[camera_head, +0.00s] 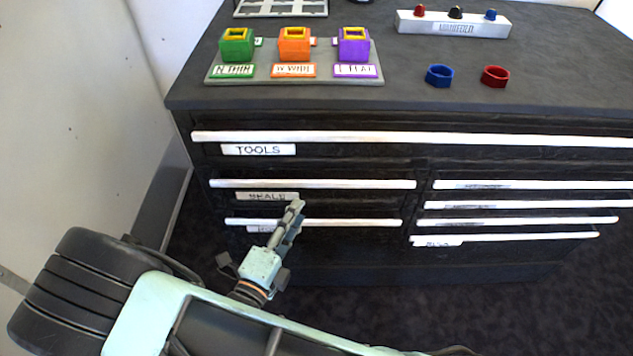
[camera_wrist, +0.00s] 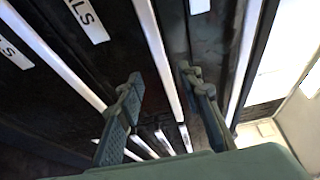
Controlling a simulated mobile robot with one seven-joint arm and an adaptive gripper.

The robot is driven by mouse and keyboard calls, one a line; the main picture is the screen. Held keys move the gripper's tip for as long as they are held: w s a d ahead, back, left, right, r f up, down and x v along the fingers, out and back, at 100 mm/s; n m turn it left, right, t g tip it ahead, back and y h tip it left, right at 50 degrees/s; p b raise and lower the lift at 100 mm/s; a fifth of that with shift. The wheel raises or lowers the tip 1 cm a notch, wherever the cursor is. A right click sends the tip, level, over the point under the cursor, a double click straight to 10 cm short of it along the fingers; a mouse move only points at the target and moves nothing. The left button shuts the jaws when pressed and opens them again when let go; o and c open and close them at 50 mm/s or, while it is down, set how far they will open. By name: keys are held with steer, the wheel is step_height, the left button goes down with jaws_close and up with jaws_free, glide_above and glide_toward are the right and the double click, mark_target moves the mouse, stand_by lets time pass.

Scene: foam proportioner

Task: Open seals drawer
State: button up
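The seals drawer is a black front in the cabinet's left column with a long white handle (camera_head: 330,184) and a label (camera_head: 267,197) below it. It looks shut. My gripper (camera_head: 297,206) is in front of that column, its tips just below and right of the label. In the wrist view its two fingers (camera_wrist: 162,82) are apart. The seals handle (camera_wrist: 160,60) runs between them in the picture, with the label ending in "LS" (camera_wrist: 88,20) to its left. I see no contact; the gap in depth is unclear.
The tools drawer handle (camera_head: 400,138) is above and another left handle (camera_head: 360,222) below. Several handles (camera_head: 520,205) fill the right column. On top are a tray with green, orange and purple blocks (camera_head: 294,44), a manifold (camera_head: 453,27), and blue and red rings (camera_head: 439,76). A wall stands left.

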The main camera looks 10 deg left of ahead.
mark_target(312, 186)
steer(key=w, duration=0.3)
steer(key=w+d+b, duration=0.1)
steer(key=w, duration=0.6)
steer(key=shift+w+d+b, duration=0.25)
steer(key=shift+w+b, duration=0.05)
jaws_close()
